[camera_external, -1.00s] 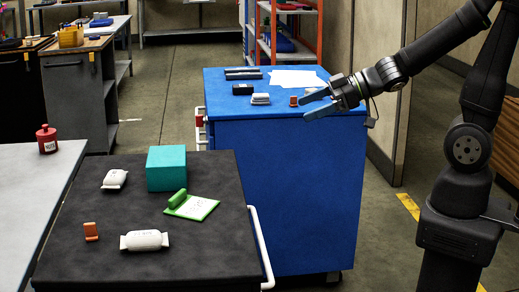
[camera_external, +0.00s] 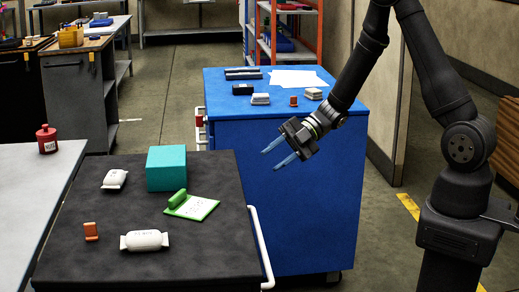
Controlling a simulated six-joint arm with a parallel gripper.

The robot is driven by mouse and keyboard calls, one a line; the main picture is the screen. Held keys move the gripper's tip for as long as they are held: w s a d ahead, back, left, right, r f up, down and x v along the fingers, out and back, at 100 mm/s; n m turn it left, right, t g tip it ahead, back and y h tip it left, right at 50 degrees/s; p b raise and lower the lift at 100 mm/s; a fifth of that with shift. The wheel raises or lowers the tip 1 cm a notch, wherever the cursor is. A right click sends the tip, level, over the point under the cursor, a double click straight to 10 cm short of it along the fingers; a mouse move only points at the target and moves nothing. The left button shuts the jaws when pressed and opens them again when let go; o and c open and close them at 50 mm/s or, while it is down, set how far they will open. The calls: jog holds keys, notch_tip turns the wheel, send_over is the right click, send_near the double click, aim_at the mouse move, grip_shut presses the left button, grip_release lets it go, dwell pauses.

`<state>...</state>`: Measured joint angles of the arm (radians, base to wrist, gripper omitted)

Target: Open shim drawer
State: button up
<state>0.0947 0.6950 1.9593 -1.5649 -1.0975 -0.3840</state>
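The blue cabinet (camera_external: 300,225) stands in the middle, its broad side facing the camera. Red and white handles (camera_external: 200,121) show at its left edge; the drawer fronts are on that side and mostly hidden, so I cannot tell which is the shim drawer. My gripper (camera_external: 272,158) is open and empty, in front of the cabinet's broad side and below its top. Its two blue fingers point to the lower left, toward the black-topped cart.
The black cart (camera_external: 205,260) holds a teal box (camera_external: 166,168), a green clipboard (camera_external: 192,206), white pouches (camera_external: 145,240) and an orange piece (camera_external: 91,231). A white rail (camera_external: 260,245) edges its right side. Small items and papers (camera_external: 298,79) lie on the cabinet top.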

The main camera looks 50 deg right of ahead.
jog(key=d+f+n+g+y, duration=0.25)
jog(key=f+n, duration=0.25)
jog(key=f, duration=0.4)
jog(key=n+g+y, duration=0.2)
jog(key=n, duration=0.3)
send_near(261, 237)
jog(key=shift+h, duration=0.25)
jog(key=a, duration=0.3)
jog(key=a+f, duration=0.1)
jog(key=a, duration=0.6)
jog(key=shift+s+f, duration=0.1)
jog(key=shift+f, duration=0.3)
grip_shut()
